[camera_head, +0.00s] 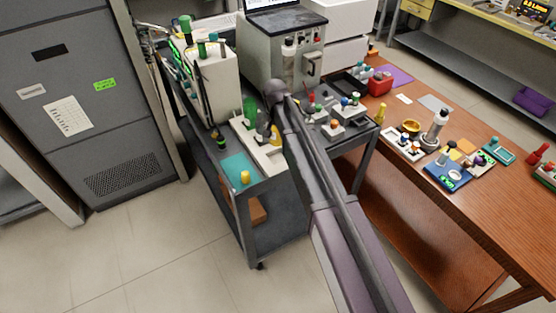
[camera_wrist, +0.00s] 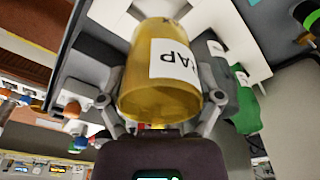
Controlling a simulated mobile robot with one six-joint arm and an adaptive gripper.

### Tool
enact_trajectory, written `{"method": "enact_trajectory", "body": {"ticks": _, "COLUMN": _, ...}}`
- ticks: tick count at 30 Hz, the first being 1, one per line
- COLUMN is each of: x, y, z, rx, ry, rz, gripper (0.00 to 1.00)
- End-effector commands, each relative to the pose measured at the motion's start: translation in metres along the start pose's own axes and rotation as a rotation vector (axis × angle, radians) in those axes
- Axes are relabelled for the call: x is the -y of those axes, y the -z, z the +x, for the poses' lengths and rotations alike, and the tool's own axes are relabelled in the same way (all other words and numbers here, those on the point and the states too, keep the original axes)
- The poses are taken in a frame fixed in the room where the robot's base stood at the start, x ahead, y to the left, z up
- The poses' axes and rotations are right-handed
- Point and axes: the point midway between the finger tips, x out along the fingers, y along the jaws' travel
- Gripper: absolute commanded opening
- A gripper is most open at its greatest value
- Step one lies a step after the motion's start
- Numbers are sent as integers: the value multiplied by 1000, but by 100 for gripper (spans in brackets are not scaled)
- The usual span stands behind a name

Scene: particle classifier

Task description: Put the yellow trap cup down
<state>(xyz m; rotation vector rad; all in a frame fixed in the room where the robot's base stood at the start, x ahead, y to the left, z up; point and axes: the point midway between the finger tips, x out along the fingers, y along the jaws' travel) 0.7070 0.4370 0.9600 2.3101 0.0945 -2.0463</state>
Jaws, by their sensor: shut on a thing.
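The yellow trap cup (camera_wrist: 135,82) fills the middle of the wrist view. It is translucent yellow, with a white label whose visible letters read "AP". My gripper (camera_wrist: 160,103) has one finger on each side of the cup and is shut on it. In the head view my gripper (camera_head: 268,132) is over the grey cart, beside a white stand (camera_head: 246,133); the arm hides part of this area. Whether the cup touches any surface below it cannot be told.
A teal mat (camera_head: 234,165) with a small yellow object (camera_head: 245,177) lies at the cart's front. A green cup (camera_head: 250,108) stands close to my gripper. A tall white unit with green-capped bottles (camera_head: 211,85) is at the left. A wooden bench (camera_head: 500,210) with several items is at the right.

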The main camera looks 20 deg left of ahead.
Motion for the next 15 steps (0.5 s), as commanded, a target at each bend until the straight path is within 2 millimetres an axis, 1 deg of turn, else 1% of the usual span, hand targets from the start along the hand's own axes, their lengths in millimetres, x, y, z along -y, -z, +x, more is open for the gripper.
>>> {"method": "enact_trajectory", "body": {"ticks": 5, "x": 0, "y": -1, "z": 6, "rx": 0, "ry": 0, "rz": 0, "gripper": 28}}
{"method": "enact_trajectory", "body": {"ticks": 8, "x": 0, "y": -1, "z": 14, "rx": 0, "ry": 0, "rz": 1, "gripper": 28}}
{"method": "enact_trajectory", "body": {"ticks": 15, "x": -1, "y": -4, "z": 38, "rx": 0, "ry": 0, "rz": 1, "gripper": 28}}
